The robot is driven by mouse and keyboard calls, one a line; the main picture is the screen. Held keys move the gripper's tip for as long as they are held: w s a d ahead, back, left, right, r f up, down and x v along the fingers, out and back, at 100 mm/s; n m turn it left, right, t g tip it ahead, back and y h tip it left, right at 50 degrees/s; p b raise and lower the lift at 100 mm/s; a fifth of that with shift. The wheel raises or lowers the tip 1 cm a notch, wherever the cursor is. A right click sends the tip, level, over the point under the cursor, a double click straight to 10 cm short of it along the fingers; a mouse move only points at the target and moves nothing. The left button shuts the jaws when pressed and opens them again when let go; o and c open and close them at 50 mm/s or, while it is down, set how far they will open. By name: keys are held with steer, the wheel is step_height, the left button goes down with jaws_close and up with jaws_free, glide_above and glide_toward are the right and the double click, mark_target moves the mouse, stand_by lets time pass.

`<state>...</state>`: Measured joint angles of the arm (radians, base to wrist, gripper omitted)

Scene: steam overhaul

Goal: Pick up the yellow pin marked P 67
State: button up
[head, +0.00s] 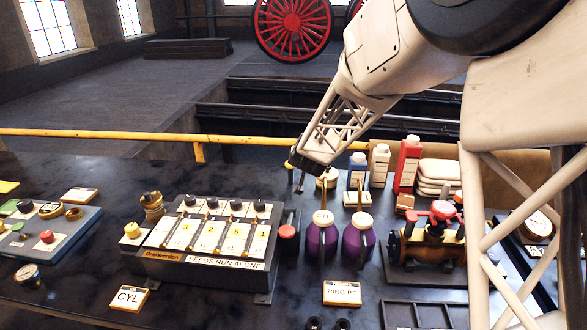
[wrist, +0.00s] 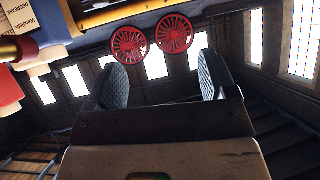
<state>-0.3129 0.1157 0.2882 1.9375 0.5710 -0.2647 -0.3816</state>
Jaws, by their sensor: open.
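I cannot read a P 67 mark on anything in view, so I cannot tell which thing is the yellow pin. A yellow round knob (head: 132,230) stands on a white block at the left end of the grey lever box. My gripper (head: 297,172) hangs above the back of the dark bench, left of the bottles and well to the right of that knob. In the wrist view my gripper (wrist: 160,70) shows two dark ribbed fingers apart, with nothing between them.
The lever box (head: 205,235) stands mid-bench, with two purple jars (head: 322,238) to its right. Bottles (head: 380,165) stand behind them, and a brass valve assembly (head: 432,240) is at right. A blue-grey tray (head: 45,240) of parts is at left. A yellow rail (head: 130,134) runs behind the bench.

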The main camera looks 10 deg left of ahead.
steer(key=t+h, duration=0.2)
glide_toward(291, 173)
steer(key=w+r, duration=0.3)
steer(key=shift+w+m, duration=0.15)
steer(key=shift+m, duration=0.15)
steer(key=shift+w+d+f, duration=0.1)
steer(key=shift+x, duration=1.2)
steer(key=shift+w+f, duration=0.1)
steer(key=shift+x, duration=2.5)
steer(key=shift+f, duration=0.1)
steer(key=shift+c, duration=0.4)
steer(key=c, duration=1.2)
